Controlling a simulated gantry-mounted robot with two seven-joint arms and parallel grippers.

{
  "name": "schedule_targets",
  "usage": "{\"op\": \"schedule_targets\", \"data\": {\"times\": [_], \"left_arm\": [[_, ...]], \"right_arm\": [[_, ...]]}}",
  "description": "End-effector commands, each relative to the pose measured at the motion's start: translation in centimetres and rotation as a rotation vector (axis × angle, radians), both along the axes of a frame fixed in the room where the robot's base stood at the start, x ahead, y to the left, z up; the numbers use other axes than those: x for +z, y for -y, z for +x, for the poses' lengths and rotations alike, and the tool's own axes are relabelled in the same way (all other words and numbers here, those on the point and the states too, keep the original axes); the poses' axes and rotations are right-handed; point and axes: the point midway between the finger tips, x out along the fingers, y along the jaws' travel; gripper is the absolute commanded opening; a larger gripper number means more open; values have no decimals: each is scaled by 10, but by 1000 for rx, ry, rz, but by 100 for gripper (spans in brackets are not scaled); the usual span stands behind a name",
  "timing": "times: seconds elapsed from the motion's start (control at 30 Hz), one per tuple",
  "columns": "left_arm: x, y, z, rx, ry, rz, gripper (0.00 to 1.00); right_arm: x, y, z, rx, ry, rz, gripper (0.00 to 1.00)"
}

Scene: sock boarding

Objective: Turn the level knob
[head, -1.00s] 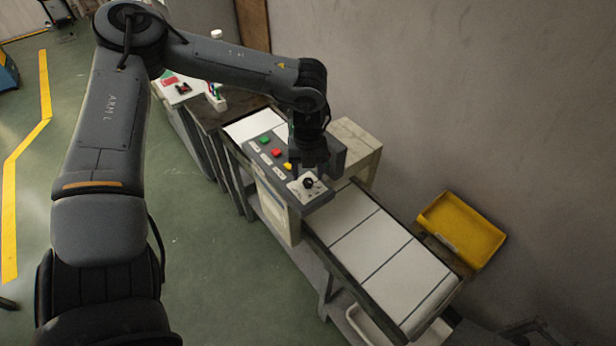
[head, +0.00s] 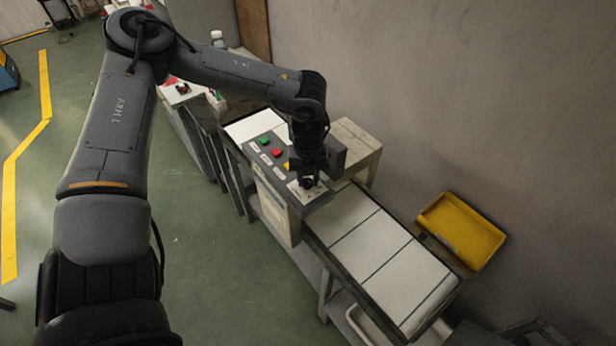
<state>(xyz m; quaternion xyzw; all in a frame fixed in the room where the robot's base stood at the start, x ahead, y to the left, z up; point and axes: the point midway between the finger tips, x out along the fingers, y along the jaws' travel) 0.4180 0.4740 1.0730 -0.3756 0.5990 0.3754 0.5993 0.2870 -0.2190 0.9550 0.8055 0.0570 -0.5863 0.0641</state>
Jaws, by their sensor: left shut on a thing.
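The level knob (head: 308,184) is a small black knob on a white plate at the near end of a grey control panel (head: 318,201). My left gripper (head: 307,180) comes down over it from above and is shut on it. The fingers and wrist hide much of the knob, so its pointer cannot be read. My right gripper is not in view.
A conveyor with white panels (head: 385,250) runs under the control panel to the lower right. A yellow bin (head: 461,231) stands beside it near the wall. A beige box (head: 357,146) stands behind the panel. Green floor (head: 215,265) is clear in front.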

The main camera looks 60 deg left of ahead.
Motion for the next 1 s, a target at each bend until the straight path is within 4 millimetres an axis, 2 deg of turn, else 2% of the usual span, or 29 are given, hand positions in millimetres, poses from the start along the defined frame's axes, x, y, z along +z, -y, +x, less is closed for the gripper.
{"op": "schedule_targets", "data": {"times": [0.27,0.47,1.0], "left_arm": [[-1,0,0,29,0,1,1],[-2,0,0,122,0,1,1],[-3,1,0,603,0,-2,1]], "right_arm": [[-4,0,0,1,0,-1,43],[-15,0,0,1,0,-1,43],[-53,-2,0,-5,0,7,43]]}}
